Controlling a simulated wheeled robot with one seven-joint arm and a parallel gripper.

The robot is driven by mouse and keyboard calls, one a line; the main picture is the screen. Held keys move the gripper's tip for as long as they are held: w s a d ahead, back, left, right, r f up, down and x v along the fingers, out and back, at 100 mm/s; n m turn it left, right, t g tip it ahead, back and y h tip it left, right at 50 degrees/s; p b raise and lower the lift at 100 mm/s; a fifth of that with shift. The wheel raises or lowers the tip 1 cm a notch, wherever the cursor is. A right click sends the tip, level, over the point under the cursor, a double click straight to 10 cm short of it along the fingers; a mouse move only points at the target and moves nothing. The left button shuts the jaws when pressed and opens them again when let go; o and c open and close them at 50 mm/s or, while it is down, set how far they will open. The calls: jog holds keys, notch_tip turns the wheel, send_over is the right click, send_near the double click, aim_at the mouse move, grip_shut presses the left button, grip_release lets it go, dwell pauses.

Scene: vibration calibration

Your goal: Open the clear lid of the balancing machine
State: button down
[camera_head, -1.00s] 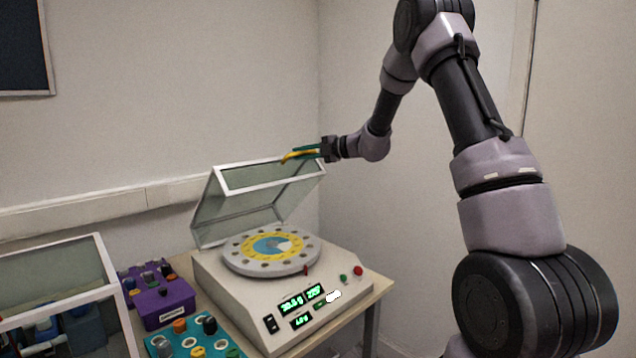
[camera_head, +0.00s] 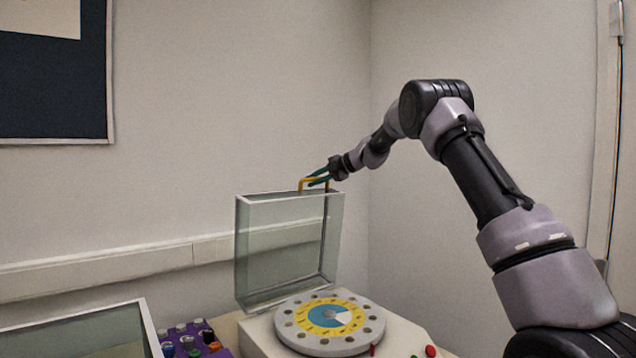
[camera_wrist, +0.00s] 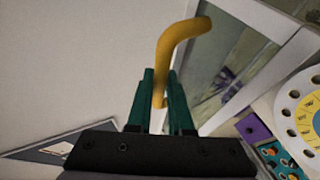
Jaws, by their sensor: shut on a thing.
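The clear lid (camera_head: 285,240) of the balancing machine stands raised, close to upright, at the back of the machine (camera_head: 262,335). Its yellow handle (camera_head: 302,183) is on the lid's top edge. My gripper (camera_head: 316,180) has green fingers and is shut on the handle. In the wrist view the handle (camera_wrist: 178,45) runs down between the two green fingers (camera_wrist: 160,100). The lid's white frame (camera_wrist: 290,55) shows right of the handle. The round rotor plate (camera_head: 330,322), with a yellow and blue centre, lies uncovered on the machine.
A purple box with knobs (camera_head: 190,338) stands left of the machine. A glass-topped case with a pale frame (camera_head: 90,335) is at the lower left. A wall rail (camera_head: 100,266) runs behind. The wall above the lid is bare.

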jog(key=shift+w+a+f, duration=0.15)
jog(key=shift+w+f, duration=0.05)
jog(key=c, duration=0.8)
grip_release()
jog(key=shift+f, duration=0.1)
jog(key=shift+c, duration=0.2)
